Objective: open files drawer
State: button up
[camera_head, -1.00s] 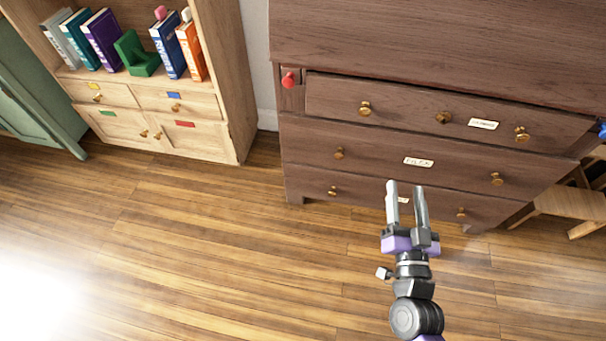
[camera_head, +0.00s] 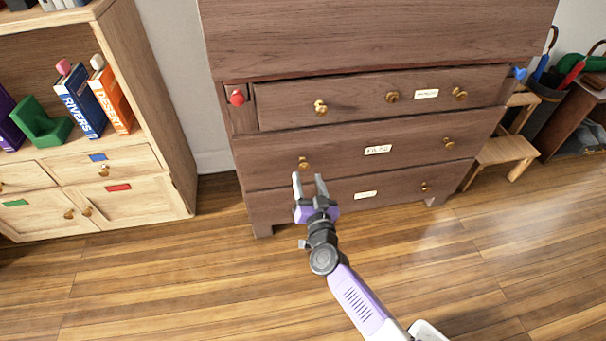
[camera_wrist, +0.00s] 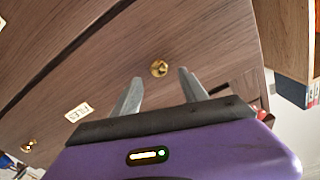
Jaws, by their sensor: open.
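The files drawer (camera_head: 350,158) is the middle drawer of a brown wooden dresser and looks shut. Its white label (camera_head: 378,150) sits at the centre, between a left brass knob (camera_head: 304,163) and a right brass knob (camera_head: 448,143). My gripper (camera_head: 309,176) is open and empty, its fingers pointing up toward the left knob. In the wrist view a brass knob (camera_wrist: 159,68) shows just beyond and between the two fingertips (camera_wrist: 160,82), apparently not touched. The label (camera_wrist: 80,111) and another knob (camera_wrist: 29,145) lie to its left there.
The top drawer (camera_head: 360,98) stands slightly proud, with a red knob (camera_head: 237,97) at its left. A bottom drawer (camera_head: 330,197) lies below. A bookcase (camera_head: 150,100) stands left, a wooden stool (camera_head: 508,150) right. The wooden floor (camera_head: 200,290) in front is clear.

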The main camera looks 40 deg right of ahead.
aim_at(305, 167)
jog(key=shift+b+x, duration=0.5)
jog(key=shift+x, duration=1.55)
jog(key=shift+s, duration=0.1)
grip_shut()
